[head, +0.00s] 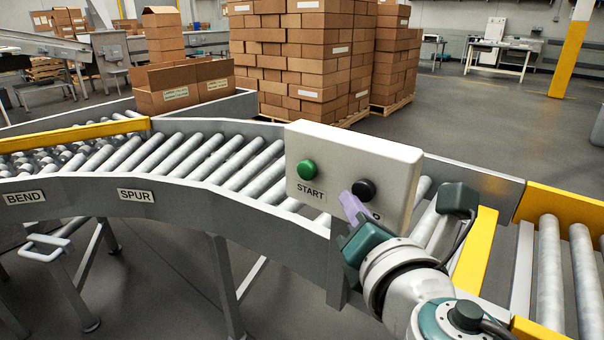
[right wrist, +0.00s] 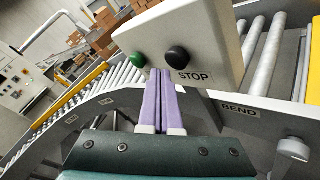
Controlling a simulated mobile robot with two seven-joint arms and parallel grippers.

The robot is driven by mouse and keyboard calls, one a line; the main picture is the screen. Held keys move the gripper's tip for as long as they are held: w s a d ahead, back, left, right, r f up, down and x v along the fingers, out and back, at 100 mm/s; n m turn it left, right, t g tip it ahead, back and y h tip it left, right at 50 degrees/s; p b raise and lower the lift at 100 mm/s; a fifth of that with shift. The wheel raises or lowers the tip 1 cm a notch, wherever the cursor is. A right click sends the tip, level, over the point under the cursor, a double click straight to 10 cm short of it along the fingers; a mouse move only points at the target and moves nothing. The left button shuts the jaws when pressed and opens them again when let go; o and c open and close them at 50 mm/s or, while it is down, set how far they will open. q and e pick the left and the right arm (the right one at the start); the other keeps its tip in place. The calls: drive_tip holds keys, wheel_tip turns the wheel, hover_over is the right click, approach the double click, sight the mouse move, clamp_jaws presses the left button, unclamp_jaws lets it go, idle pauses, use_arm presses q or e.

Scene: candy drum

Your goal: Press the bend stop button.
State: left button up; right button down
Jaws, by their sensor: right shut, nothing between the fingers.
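A pale control box (head: 345,165) stands at the conveyor's edge. It carries a green button (head: 308,169) marked START and a black button (head: 364,189). In the right wrist view the black button (right wrist: 177,57) has STOP beneath it, and a BEND label (right wrist: 240,110) is on the rail below the box. My right gripper (head: 350,201) is shut and empty, with its purple fingers in front of the box. In the right wrist view the fingertips (right wrist: 160,72) lie just left of and below the black button; contact cannot be told. The fingers partly hide the STOP label in the head view. My left gripper is out of view.
The roller conveyor (head: 192,152) curves behind the box, with BEND (head: 25,198) and SPUR (head: 136,195) labels on its near rail. Yellow guards (head: 560,213) line the right section. Stacked cartons (head: 300,55) stand behind. The floor beyond is open.

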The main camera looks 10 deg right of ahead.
drive_tip(key=shift+d, duration=0.1)
idle(0.7)
drive_tip(key=shift+w+d, duration=0.25)
drive_tip(key=shift+w, duration=0.05)
drive_tip(key=shift+w+d, duration=0.25)
drive_tip(key=shift+d, duration=0.15)
idle(1.0)
drive_tip(key=shift+a, duration=0.1)
drive_tip(key=shift+s+a, duration=0.5)
drive_tip(key=shift+a, duration=0.1)
drive_tip(key=shift+s+a, duration=0.8)
drive_tip(key=shift+a, duration=0.2)
drive_tip(key=shift+s+a, duration=0.75)
drive_tip(key=shift+a, duration=0.25)
